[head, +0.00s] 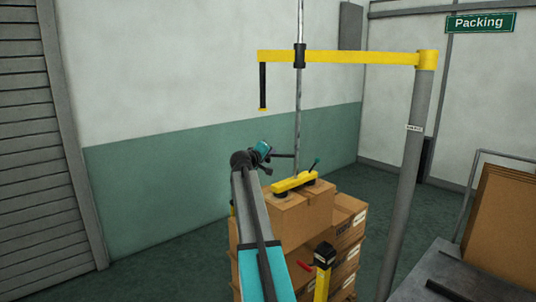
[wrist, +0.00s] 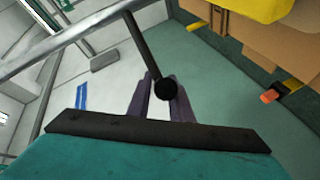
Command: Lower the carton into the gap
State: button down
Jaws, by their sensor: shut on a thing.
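A yellow suction lifter (head: 295,182) hangs on a grey mast from the yellow overhead boom (head: 340,58). Brown cartons (head: 288,214) sit directly below its pads, level with the top of a stack. I cannot tell whether the carton under the lifter touches those beneath, and the gap is not clearly visible. My gripper (head: 270,154) is up and left of the lifter. In the wrist view my gripper (wrist: 165,97) has its dark fingers shut on a black handle bar (wrist: 145,50) with a round end.
A grey post (head: 408,180) carries the boom at the right. A yellow-and-black post (head: 323,268) stands in front of the stack. A dark bench (head: 465,275) and brown panels in a rack (head: 500,215) are at right. Green floor at the left is clear.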

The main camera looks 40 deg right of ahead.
notch_tip(320, 180, down, 4)
jog(key=shift+b, duration=1.05)
jog(key=c, duration=1.6)
grip_release()
jog(key=shift+w, duration=0.1)
jog(key=shift+c, duration=0.2)
jog(key=shift+r, duration=0.1)
jog(key=shift+a, duration=0.1)
jog(key=b+v, duration=0.2)
jog(key=v, duration=1.1)
jog(key=shift+s+a, duration=0.25)
jog(key=shift+a, duration=0.05)
